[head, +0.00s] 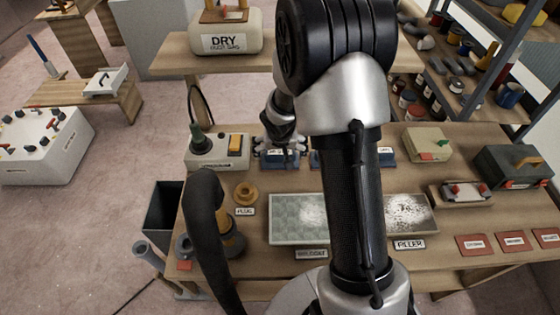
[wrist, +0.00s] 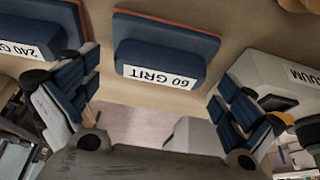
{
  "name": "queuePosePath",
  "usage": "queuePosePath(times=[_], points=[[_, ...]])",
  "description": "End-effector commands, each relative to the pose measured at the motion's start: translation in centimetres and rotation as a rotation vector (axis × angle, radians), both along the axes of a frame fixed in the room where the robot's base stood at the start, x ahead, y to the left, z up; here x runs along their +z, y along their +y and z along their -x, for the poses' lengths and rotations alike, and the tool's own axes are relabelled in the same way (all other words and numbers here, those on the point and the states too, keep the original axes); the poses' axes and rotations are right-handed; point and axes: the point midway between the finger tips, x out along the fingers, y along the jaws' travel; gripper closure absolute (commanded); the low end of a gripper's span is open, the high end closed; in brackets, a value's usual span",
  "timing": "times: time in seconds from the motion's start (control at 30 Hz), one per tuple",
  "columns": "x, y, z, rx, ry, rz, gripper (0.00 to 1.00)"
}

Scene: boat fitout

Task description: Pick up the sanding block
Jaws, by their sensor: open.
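Blue sanding blocks with white labels lie on the wooden bench. In the wrist view one block labelled 60 GRIT (wrist: 160,50), on a reddish-brown base, sits just beyond my gripper (wrist: 155,100), between the lines of its two fingers. A second block labelled 240 (wrist: 32,32) is at the upper left, partly cut off. My gripper is open and empty. In the head view my gripper (head: 280,153) is at one blue block (head: 283,163), covering part of it. Another blue block (head: 388,157) shows right of my arm, which hides part of the row.
A dry-labelled container (head: 225,45) is on the shelf behind. Metal trays (head: 410,214) lie in front, and a khaki box (head: 428,142) stands right.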

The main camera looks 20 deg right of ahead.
Motion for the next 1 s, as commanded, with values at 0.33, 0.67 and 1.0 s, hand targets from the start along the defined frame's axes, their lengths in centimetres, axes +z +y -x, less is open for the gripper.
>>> queuePosePath(times=[0.33, 0.67, 1.0], points=[[-1.42, -0.25, -0.58, -0.001, -0.001, 0.000, 0.00], [-1.41, -0.24, -0.55, -0.001, 0.000, 0.000, 0.19], [-1.41, -0.24, -0.54, -0.001, 0.000, 0.000, 0.42]])
